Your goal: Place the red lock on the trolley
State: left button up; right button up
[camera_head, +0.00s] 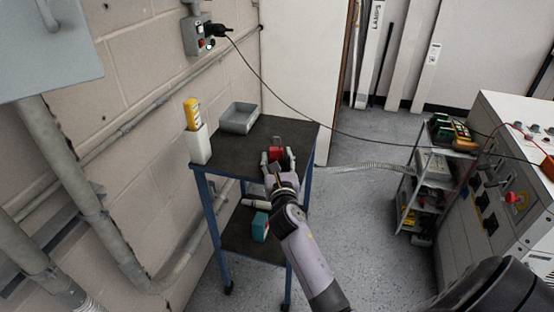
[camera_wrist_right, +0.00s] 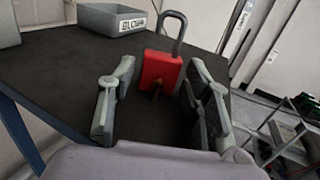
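The red lock (camera_head: 277,153) with a grey shackle is at the right part of the dark top of the blue-legged trolley (camera_head: 228,165). In the right wrist view the lock (camera_wrist_right: 161,72) is upright with its shackle up, and a brass-coloured key sticks out of its near face. It seems to stand on the trolley top (camera_wrist_right: 60,75). My right gripper (camera_wrist_right: 160,78) is open, one finger on each side of the lock, with gaps visible between fingers and lock. In the head view my right gripper (camera_head: 278,162) reaches over the trolley's near edge. My left gripper is not in view.
A grey bin (camera_head: 238,118) stands at the trolley's back, and a white holder (camera_head: 198,146) with a yellow device at its left edge. A teal object (camera_head: 261,226) is on the lower shelf. A black cable (camera_head: 300,118) hangs across behind. The brick wall is close on the left.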

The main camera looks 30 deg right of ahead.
jog(key=shift+o, duration=0.5)
jog(key=shift+r, duration=0.15)
jog(key=v, duration=1.2)
jog(key=s+a+f+m+g+y, duration=0.1)
jog(key=a+f+m+g+y, duration=0.15)
jog(key=f, duration=0.95)
jog(key=s+a+f+m+g+y, duration=0.1)
jog(key=a+f+m+g+y, duration=0.2)
jog(key=f, duration=0.9)
jog(key=s+a+f+m+g+y, duration=0.1)
jog(key=s+a+f+m, duration=0.2)
jog(key=f, duration=0.5)
jog(key=s+a+f+m+g, duration=0.1)
jog(key=s+f+m, duration=0.35)
jog(key=f, duration=0.25)
jog(key=s+f+m+g, duration=0.2)
jog(key=s+f+m, duration=0.3)
jog(key=s, duration=0.6)
jog(key=s+f+m+g+y, duration=0.1)
jog(key=s+f+m+g, duration=0.2)
jog(key=s, duration=0.8)
jog(key=s+d+f+m+g, duration=0.1)
jog(key=s+f+m+g, duration=0.1)
jog(key=s+f+m, duration=0.5)
jog(key=s+f, duration=0.4)
jog(key=shift+y, duration=0.35)
